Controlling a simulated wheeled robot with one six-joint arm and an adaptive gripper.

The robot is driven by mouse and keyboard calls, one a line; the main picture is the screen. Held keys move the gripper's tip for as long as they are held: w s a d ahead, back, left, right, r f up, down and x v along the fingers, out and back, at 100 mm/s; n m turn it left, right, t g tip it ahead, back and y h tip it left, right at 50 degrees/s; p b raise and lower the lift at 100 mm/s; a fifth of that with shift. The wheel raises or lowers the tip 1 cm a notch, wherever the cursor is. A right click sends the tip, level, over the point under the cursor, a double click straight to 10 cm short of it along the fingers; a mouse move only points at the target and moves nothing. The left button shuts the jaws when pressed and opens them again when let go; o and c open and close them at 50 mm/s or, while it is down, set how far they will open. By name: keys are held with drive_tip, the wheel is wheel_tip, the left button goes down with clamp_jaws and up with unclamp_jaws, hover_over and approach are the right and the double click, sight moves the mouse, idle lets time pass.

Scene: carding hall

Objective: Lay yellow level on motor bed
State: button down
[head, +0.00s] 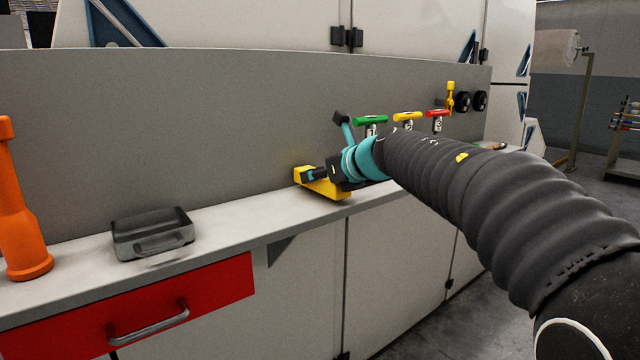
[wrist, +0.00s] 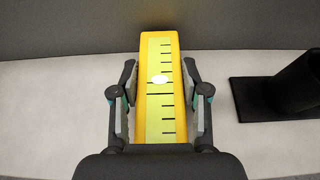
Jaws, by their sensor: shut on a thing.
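The yellow level (head: 323,187) is at the grey ledge in the head view, just in front of the grey back panel. In the wrist view the level (wrist: 160,48) points away from me, with dark graduation lines and a pale oval spot on its face. My gripper (wrist: 160,88) is shut on the level, one finger along each long side. In the head view my gripper (head: 322,174) is seen from the side and covers part of the level. I cannot tell whether the level touches the ledge. No part is clearly recognisable as the motor bed.
The ledge (head: 75,262) bears a dark metal tray (head: 152,232) with a handle and an orange post (head: 20,225). A black block with a flat base (wrist: 252,105) stands close right of the level. Green (head: 371,119), yellow (head: 407,116) and red (head: 440,113) handles line the panel.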

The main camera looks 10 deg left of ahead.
drive_tip(key=shift+f, duration=0.5)
drive_tip(key=shift+f, duration=0.1)
drive_tip(key=c, duration=0.6)
unclamp_jaws()
drive_tip(key=shift+f, duration=0.1)
drive_tip(key=shift+s+d+r, duration=0.1)
drive_tip(key=shift+d+r, duration=0.1)
drive_tip(key=shift+r, duration=0.05)
drive_tip(key=v, duration=1.1)
drive_tip(key=shift+s+d+r, duration=0.1)
drive_tip(key=shift+s+d, duration=0.1)
drive_tip(key=shift+s, duration=0.05)
